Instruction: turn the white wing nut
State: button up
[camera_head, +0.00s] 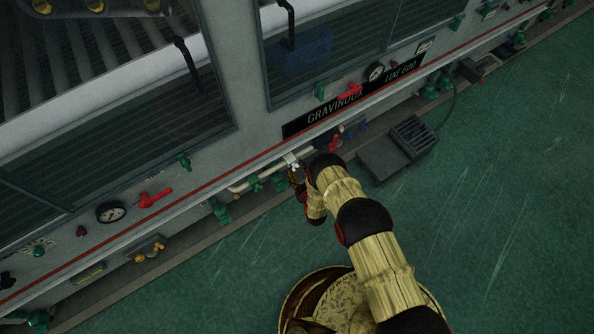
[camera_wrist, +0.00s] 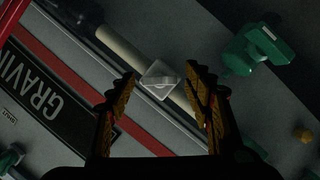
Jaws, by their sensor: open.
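The white wing nut (camera_wrist: 159,80) sits on a pale pipe (camera_wrist: 125,52) and shows as a small whitish, squarish piece between my fingertips in the wrist view. In the head view the white wing nut (camera_head: 291,160) is small, on the pipe (camera_head: 262,177) along the machine's lower edge. My gripper (camera_wrist: 163,88) is open, with one finger on each side of the wing nut and gaps visible on both sides. In the head view my gripper (camera_head: 296,178) is close to the wing nut, partly hidden by my arm.
A green valve (camera_wrist: 257,48) stands right of my fingers. The black GRAVINDUX plate (camera_wrist: 50,98) lies left. In the head view, a red handle (camera_head: 334,142) is close right of my wrist, and a dark step-like box (camera_head: 384,160) stands on the floor. The green floor is mostly clear.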

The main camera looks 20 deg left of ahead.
jog(key=shift+c, duration=1.1)
jog(key=c, duration=1)
jog(key=m+g+y, duration=0.2)
jog(key=m, duration=0.2)
jog(key=m+g+y, duration=0.2)
jog(key=m, duration=0.3)
jog(key=m+g+y, duration=0.2)
jog(key=m, duration=0.3)
jog(key=shift+w+d+f+g+y, duration=0.1)
jog(key=shift+w+d+g+y, duration=0.2)
jog(key=shift+w+d, duration=0.05)
